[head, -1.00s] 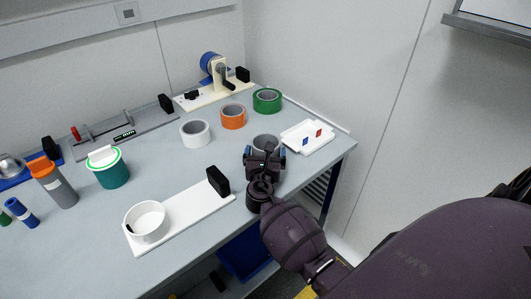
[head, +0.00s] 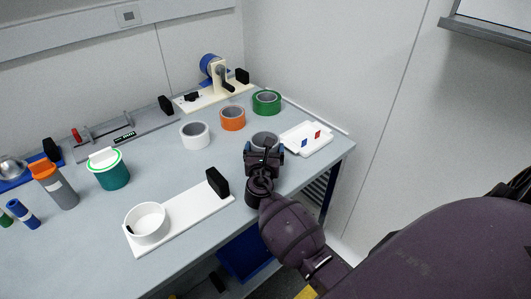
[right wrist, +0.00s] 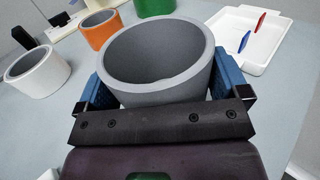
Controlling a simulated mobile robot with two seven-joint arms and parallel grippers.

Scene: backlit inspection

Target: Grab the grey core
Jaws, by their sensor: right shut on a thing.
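The grey core (head: 265,138) is a short, thick-walled open ring near the right end of the bench. In the right wrist view the grey core (right wrist: 158,80) stands with its open end up. My right gripper (head: 265,148) is shut on it, with a blue-padded finger against each side of its outer wall. The right wrist view shows both fingers of the right gripper (right wrist: 160,92) around the core. Whether its base touches the bench is hidden. My left gripper is not in view.
A white tray (head: 318,146) with a red and a blue piece lies close right of the core. White (head: 195,142), orange (head: 233,124) and green (head: 267,109) rings stand behind and left. A white board (head: 195,214) with a cup and black block lies front left.

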